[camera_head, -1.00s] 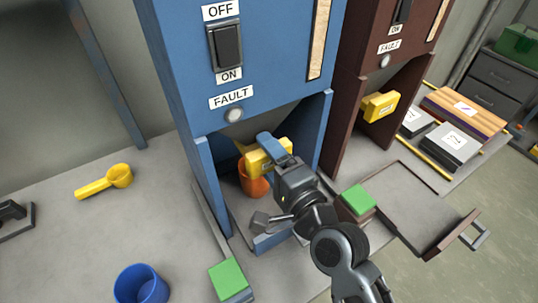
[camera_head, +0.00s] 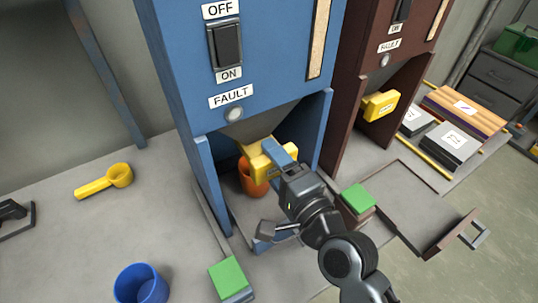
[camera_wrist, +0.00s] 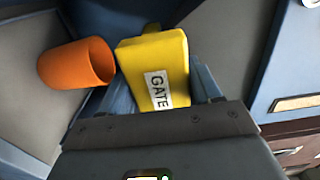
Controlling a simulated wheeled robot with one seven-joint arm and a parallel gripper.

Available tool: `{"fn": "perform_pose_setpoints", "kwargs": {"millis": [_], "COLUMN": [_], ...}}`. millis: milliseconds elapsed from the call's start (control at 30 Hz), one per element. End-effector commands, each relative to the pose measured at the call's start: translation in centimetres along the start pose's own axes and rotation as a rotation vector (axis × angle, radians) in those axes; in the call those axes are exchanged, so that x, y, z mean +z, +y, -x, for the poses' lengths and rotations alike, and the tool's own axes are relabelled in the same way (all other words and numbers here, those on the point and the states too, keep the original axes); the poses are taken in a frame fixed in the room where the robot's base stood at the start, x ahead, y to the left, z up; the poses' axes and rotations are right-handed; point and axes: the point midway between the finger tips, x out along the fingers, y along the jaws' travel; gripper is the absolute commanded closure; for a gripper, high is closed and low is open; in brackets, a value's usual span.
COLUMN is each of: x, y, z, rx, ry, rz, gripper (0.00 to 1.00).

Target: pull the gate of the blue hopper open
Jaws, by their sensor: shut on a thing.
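The blue hopper (camera_head: 180,60) stands in the middle of the head view, with an open bay under its sloped grey chute. Its yellow gate (camera_head: 270,158) sits at the chute's bottom and shows up close in the wrist view (camera_wrist: 152,65), with a "GATE" label. My gripper (camera_head: 284,155) is shut on the gate, with blue fingers on its two sides. An orange cup (camera_head: 248,180) stands in the bay below the gate, partly hidden by it; it also shows in the wrist view (camera_wrist: 75,64), left of the gate.
A brown hopper (camera_head: 350,90) with its own yellow gate (camera_head: 380,105) stands to the right. A yellow scoop (camera_head: 105,181) and a blue cup (camera_head: 141,285) are on the left bench. Green blocks (camera_head: 228,277) flank the bay front. A brown tray (camera_head: 400,190) lies at right.

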Motion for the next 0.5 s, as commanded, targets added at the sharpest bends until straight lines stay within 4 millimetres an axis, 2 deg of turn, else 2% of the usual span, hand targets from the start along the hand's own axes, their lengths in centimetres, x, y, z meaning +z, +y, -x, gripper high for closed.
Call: {"fn": "perform_pose_setpoints", "kwargs": {"millis": [33, 200, 500], "x": [-0.1, 0.0, 0.0], "y": [0.3, 0.1, 0.2], "z": [1.0, 2.9, 3.2], "rx": [0.005, 0.004, 0.006], "ry": [0.002, 0.0, 0.0], "rz": [0.003, 0.001, 0.0], "gripper": [0.92, 0.92, 0.92]}}
